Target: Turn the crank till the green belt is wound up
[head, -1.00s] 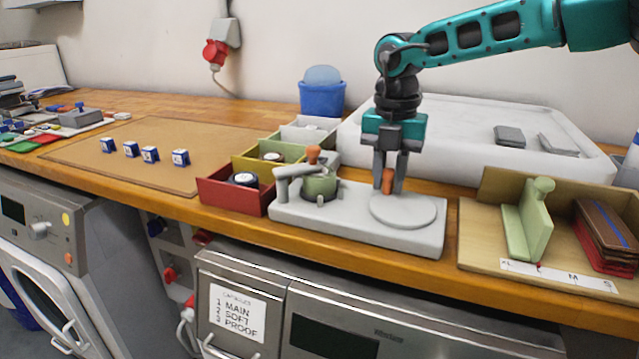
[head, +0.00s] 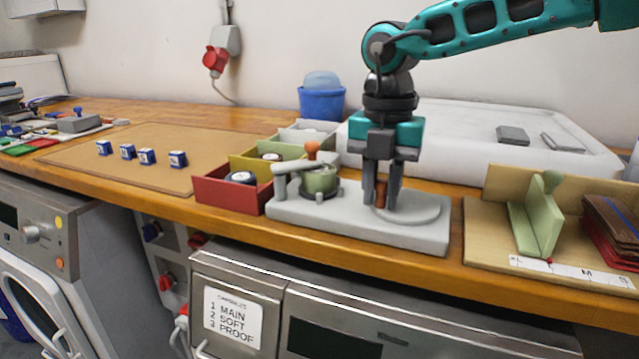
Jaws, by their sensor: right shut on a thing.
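A pale grey winding fixture (head: 350,231) sits at the front of the wooden bench. At its right is a flat round grey disc (head: 422,211) with an upright orange-brown crank handle (head: 380,195). My right gripper (head: 382,200) points straight down and is shut on this handle, partly hiding it and the disc. At the fixture's left stands a green drum-like roll (head: 320,180), seemingly the belt, with a grey arm and orange knob (head: 312,150) beside and above it. I cannot tell how much belt is wound. My left gripper is not in view.
Red (head: 226,196), yellow and grey bins stand left of the fixture. A wooden board (head: 490,240) with a light green upright piece (head: 535,220) is at right. A large white tray (head: 460,120) and a blue tub (head: 321,101) are behind. A brown mat (head: 130,172) lies left.

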